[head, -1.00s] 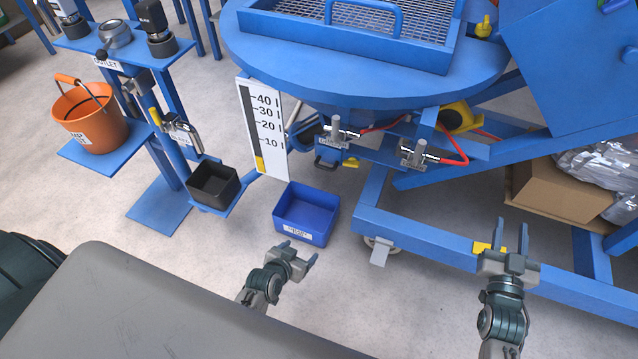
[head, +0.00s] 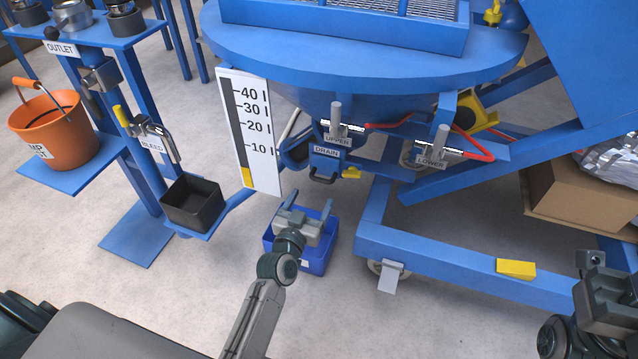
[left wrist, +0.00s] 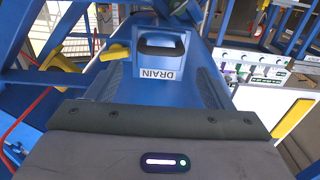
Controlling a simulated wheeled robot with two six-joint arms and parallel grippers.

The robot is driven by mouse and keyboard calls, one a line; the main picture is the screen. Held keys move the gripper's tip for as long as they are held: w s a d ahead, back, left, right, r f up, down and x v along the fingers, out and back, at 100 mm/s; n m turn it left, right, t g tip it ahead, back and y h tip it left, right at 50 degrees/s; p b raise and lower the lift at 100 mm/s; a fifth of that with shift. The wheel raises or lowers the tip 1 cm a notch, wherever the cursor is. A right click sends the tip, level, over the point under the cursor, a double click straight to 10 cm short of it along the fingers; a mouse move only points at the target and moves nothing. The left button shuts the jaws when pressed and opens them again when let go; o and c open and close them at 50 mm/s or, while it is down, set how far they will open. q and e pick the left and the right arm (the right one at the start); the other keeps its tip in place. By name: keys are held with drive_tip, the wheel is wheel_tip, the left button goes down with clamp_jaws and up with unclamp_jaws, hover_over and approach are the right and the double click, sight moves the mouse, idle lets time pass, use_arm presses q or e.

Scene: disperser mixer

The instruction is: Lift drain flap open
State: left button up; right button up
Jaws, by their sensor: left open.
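The drain flap (head: 325,164) is a small blue panel under the round vessel, labelled DRAIN, with a dark handle (head: 322,179) at its lower edge. It looks shut. In the left wrist view the flap (left wrist: 158,90) lies ahead between my two fingers, its label upside down and its black handle (left wrist: 162,47) beyond the label. My left gripper (head: 303,203) is open and empty, below and slightly left of the flap, apart from it, above the blue bin. My right gripper (head: 598,262) is at the right edge, partly cut off; its jaw state is unclear.
The blue bin (head: 318,262) stands on the floor under my left gripper. A white level scale (head: 251,135) hangs left of the flap. The UPPER and LOWER valves (head: 336,118) sit above and right. A black tray (head: 192,204) and blue frame rail (head: 450,262) flank the space.

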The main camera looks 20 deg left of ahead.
sight(323, 172)
use_arm(q)
drive_tip(key=w, duration=0.7)
drive_tip(key=shift+d, duration=0.15)
